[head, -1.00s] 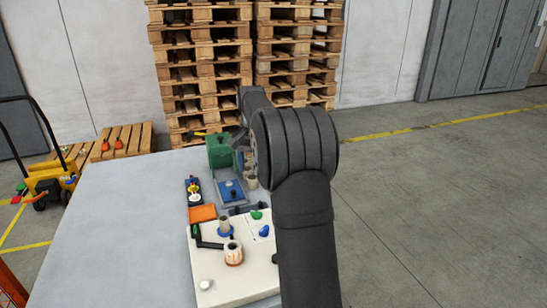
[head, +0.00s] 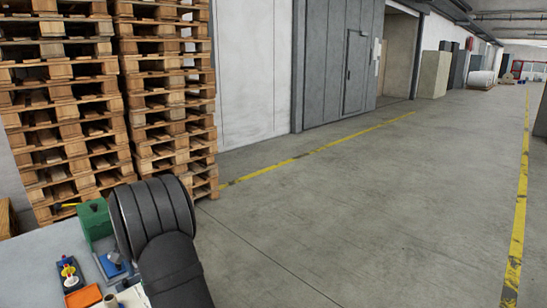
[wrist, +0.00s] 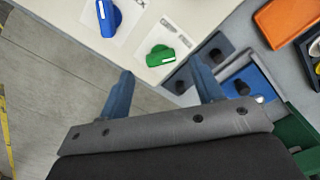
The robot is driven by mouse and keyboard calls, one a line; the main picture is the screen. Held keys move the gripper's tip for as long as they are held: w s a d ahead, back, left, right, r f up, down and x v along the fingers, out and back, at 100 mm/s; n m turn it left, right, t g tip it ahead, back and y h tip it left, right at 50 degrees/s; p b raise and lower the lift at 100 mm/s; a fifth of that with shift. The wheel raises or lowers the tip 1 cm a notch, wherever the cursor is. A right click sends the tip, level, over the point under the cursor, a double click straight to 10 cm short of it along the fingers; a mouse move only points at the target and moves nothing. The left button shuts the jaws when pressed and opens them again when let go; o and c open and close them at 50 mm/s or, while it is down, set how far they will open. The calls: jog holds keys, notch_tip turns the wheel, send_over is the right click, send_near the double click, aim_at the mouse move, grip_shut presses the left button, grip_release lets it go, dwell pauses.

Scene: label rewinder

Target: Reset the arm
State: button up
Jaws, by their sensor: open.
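My gripper (wrist: 160,92) shows in the wrist view with its two blue-grey fingers spread and nothing between them. It hangs over the edge of the table, with grey floor under its left finger. My arm's dark links show at the lower left of the head view, but the fingers are hidden there. Ahead of the fingers in the wrist view, a green knob (wrist: 160,56) and a blue knob (wrist: 108,18) sit on a cream panel (wrist: 205,22). A blue block with a dark knob (wrist: 240,86) is beside the right finger.
An orange tray (wrist: 285,20) lies at the upper right of the wrist view; it also shows in the head view (head: 83,297). A green box (head: 95,220) stands at the table's back. Pallet stacks (head: 60,110) rise behind. The floor to the right is open.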

jog(key=shift+f, duration=2)
notch_tip(320, 180, up, 18)
notch_tip(320, 180, down, 18)
jog(key=shift+r, duration=0.25)
jog(key=shift+f, duration=0.35)
jog(key=n, duration=0.3)
jog(key=shift+d+r+n, duration=0.1)
jog(key=shift+n, duration=0.2)
jog(key=n, duration=0.3)
jog(key=shift+n, duration=0.4)
jog(key=n, duration=0.6)
jog(key=shift+w+d+n, duration=0.1)
jog(key=shift+w+n, duration=0.05)
jog(key=shift+n, duration=0.15)
